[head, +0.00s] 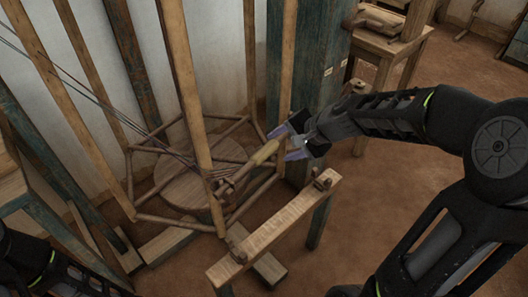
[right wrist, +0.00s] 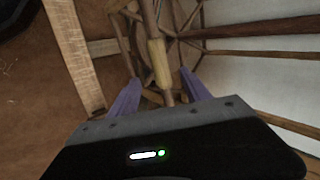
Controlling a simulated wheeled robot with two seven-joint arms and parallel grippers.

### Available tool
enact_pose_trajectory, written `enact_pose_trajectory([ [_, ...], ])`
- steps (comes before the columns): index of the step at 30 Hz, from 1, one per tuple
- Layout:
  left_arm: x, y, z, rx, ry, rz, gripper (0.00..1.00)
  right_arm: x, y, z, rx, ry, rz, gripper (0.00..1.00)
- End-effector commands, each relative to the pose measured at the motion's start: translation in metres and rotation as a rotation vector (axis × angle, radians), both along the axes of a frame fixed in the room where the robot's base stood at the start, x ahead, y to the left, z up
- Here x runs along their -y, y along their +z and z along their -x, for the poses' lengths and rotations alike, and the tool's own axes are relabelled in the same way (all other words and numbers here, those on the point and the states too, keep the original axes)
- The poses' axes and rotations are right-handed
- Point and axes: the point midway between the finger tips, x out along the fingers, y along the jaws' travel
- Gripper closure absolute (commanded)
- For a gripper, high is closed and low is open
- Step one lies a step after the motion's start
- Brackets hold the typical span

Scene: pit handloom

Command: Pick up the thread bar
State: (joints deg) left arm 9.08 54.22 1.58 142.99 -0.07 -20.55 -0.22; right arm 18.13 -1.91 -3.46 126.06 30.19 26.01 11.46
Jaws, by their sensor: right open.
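The thread bar (head: 239,174) is a wooden stick with a yellowish wrapped section and dark threads gathered at its far end. It slants up to the right above a round wooden disc. My right gripper (head: 282,145) is open at the bar's near end, with one purple finger on each side. In the right wrist view the bar's yellowish section (right wrist: 159,62) stands between the two spread fingers (right wrist: 159,78), with gaps on both sides. I cannot tell how deep the bar sits between them. My left arm shows at the bottom left, but its gripper is out of view.
A round disc (head: 190,187) sits inside a wooden pole frame, with upright posts (head: 185,80) around it. A low wooden beam (head: 272,228) stands in front of my right gripper. A teal post (head: 308,65) stands behind it. Brown floor at the right is open.

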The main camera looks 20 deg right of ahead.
Motion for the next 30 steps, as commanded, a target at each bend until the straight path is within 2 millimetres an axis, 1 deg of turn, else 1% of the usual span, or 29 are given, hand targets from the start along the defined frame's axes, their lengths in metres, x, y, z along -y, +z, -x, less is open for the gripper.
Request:
enact_pose_trajectory([
  [9,0.0,-0.006,0.0,0.0,0.0,0.0,1.0,-0.007,-0.02,-0.015,0.0,0.002,0.002,0.44],
  [17,0.0,-0.006,0.0,0.0,0.0,0.0,1.0,-0.007,-0.02,-0.015,0.001,0.001,0.002,0.44],
  [20,0.0,-0.007,0.0,0.0,0.0,0.0,1.0,-0.008,-0.023,-0.017,0.0,0.0,0.002,0.44],
  [23,0.0,-0.01,0.0,0.0,0.0,0.0,1.0,-0.012,-0.033,-0.023,-0.002,0.001,0.0,0.44],
  [27,0.0,-0.014,0.0,0.0,0.0,0.0,1.0,-0.017,-0.049,-0.036,-0.002,0.001,0.0,0.44],
  [30,0.0,-0.016,0.0,0.0,0.0,0.0,1.0,-0.02,-0.058,-0.043,-0.002,0.001,0.001,0.44],
])
